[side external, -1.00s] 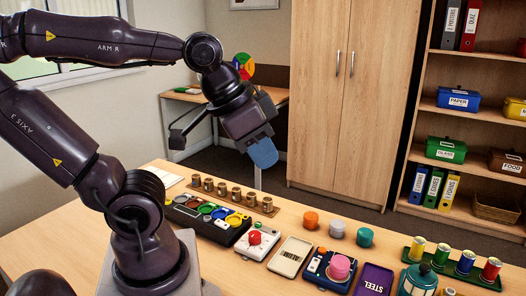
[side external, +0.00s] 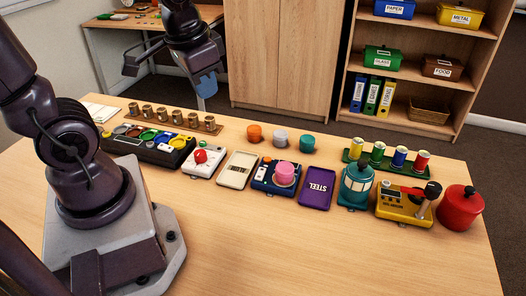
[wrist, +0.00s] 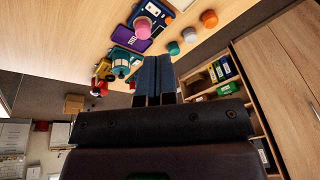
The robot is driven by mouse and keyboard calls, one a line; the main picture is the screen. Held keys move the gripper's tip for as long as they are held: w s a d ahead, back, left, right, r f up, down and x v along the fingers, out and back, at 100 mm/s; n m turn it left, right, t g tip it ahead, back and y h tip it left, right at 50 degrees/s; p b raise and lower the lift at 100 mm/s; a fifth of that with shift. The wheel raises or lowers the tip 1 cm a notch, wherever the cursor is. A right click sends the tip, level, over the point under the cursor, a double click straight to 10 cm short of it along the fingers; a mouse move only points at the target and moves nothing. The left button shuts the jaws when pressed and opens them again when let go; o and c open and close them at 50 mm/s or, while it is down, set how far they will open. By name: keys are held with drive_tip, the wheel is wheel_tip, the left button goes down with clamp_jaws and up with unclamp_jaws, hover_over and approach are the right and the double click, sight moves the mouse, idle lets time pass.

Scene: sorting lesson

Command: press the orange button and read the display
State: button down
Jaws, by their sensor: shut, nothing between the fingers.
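A navy device (side external: 262,186) with a pale panel and a pink round piece (side external: 285,173) stands mid-table; the device also shows at the top of the wrist view (wrist: 153,10). A small orange spot is on its face there, but I cannot tell whether it is a button. No display reading is legible. My gripper touches nothing.
An orange cylinder (side external: 254,133) stands behind the devices, beside grey and teal ones. A white box with a red knob (side external: 200,157), a cream device (side external: 237,170), a purple STEEL tray (side external: 318,187) and a teal lantern (side external: 356,185) line the table. Its front is clear.

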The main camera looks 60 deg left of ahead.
drive_tip(key=w+a+f+m+y, duration=0.1)
drive_tip(key=w+a+f+m, duration=0.2)
drive_tip(key=w+a+f, duration=0.35)
drive_tip(key=m+t+h, duration=0.4)
drive_tip(key=m+t, duration=0.3)
drive_tip(key=m, duration=0.2)
hover_over(267, 160)
wheel_tip(267, 160, down, 8)
drive_tip(key=shift+d, duration=0.1)
drive_tip(key=shift+f, duration=4.4)
drive_tip(key=shift+f, duration=0.1)
drive_tip(key=shift+f, duration=0.3)
